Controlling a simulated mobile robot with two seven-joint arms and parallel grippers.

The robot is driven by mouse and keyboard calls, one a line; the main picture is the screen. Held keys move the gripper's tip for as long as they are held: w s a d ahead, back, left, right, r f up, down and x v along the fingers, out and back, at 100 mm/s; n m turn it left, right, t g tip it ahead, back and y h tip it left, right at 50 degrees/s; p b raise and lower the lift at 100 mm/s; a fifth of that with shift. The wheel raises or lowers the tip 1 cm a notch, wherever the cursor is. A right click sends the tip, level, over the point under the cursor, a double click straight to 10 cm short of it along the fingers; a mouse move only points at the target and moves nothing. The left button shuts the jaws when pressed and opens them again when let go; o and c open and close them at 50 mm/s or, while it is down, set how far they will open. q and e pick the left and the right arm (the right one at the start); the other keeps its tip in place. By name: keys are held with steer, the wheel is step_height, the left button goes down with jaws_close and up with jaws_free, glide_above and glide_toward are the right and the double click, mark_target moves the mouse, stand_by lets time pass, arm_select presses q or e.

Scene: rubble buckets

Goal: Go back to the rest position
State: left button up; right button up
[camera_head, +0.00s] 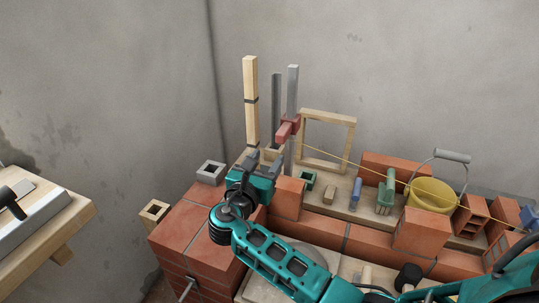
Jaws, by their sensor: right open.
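My right gripper (263,163) shows near the picture's middle. Its teal arm comes in from the lower right, across the brick bench. Its dark fingers are apart and point away from me, close to the foot of the upright wooden post (251,105) and the red clamp (286,130). I see nothing held between the fingers, and I cannot tell whether they touch anything. My left gripper is not in view.
A yellow bucket (430,197) with a grey-gripped handle stands on the ledge at right, among orange bricks (420,232). A wooden frame (327,115) leans by the wall. The brick corner (187,228) lies left of my arm. A wooden table (72,222) stands far left.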

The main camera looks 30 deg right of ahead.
stand_by(0.4)
steer(key=s+a+f+m+g+y, duration=0.15)
steer(key=s+f+m+y, duration=0.3)
steer(key=f, duration=0.45)
steer(key=s+a+f+m+y, duration=0.35)
steer(key=s+f+y, duration=0.2)
steer(key=f, duration=0.35)
steer(key=s+a+f+m+y, duration=0.1)
steer(key=s+a+m+y, duration=0.2)
steer(key=s+m, duration=0.9)
steer(key=shift+s+f+m+t+y, duration=0.25)
steer(key=shift+s+m+t+y, duration=0.2)
steer(key=shift+m+y, duration=1.15)
steer(key=shift+a, duration=0.1)
steer(key=shift+c, duration=0.2)
